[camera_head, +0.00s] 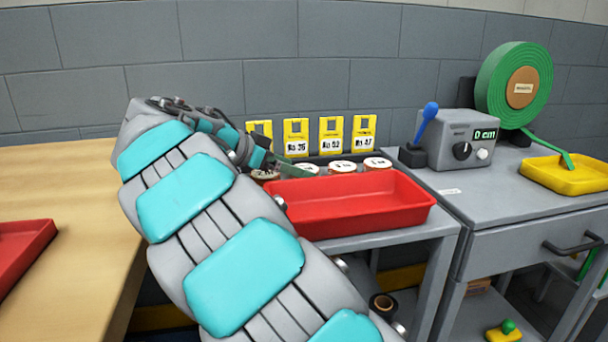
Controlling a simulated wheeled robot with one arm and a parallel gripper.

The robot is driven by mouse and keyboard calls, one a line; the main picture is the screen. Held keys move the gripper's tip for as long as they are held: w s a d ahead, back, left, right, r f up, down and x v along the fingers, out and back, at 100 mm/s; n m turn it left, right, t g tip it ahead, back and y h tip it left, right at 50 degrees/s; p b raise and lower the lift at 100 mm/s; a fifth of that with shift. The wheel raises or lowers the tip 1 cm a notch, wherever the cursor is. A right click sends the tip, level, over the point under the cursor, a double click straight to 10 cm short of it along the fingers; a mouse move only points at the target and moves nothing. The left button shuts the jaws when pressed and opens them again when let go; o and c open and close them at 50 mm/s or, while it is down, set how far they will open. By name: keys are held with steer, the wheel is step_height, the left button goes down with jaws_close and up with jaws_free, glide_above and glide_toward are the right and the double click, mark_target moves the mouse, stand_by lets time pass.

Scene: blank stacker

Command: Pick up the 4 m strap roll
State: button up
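Several small strap rolls stand in a row behind the red tray, with pale round labels on top: one (265,175) by my gripper, partly covered by it, and others further right (305,169), (342,167), (377,163). Their labels are too small to read, so I cannot tell which is the 4 m roll. My gripper (280,166) is at the left end of the row, at or just above the leftmost rolls. I cannot tell whether it touches one, or whether its fingers are open or shut. My arm covers much of the middle of the view.
The empty red tray (408,207) stands in front of the rolls. Yellow numbered cards (331,134) stand behind them. Right are a grey device (458,155) reading 0 cm, a blue lever (427,120), a large green strap reel (500,75) and a yellow tray (590,184). A wooden table (60,180) is left.

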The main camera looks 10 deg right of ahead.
steer(key=x, duration=0.4)
steer(key=shift+s, duration=0.1)
steer(key=c, duration=1.2)
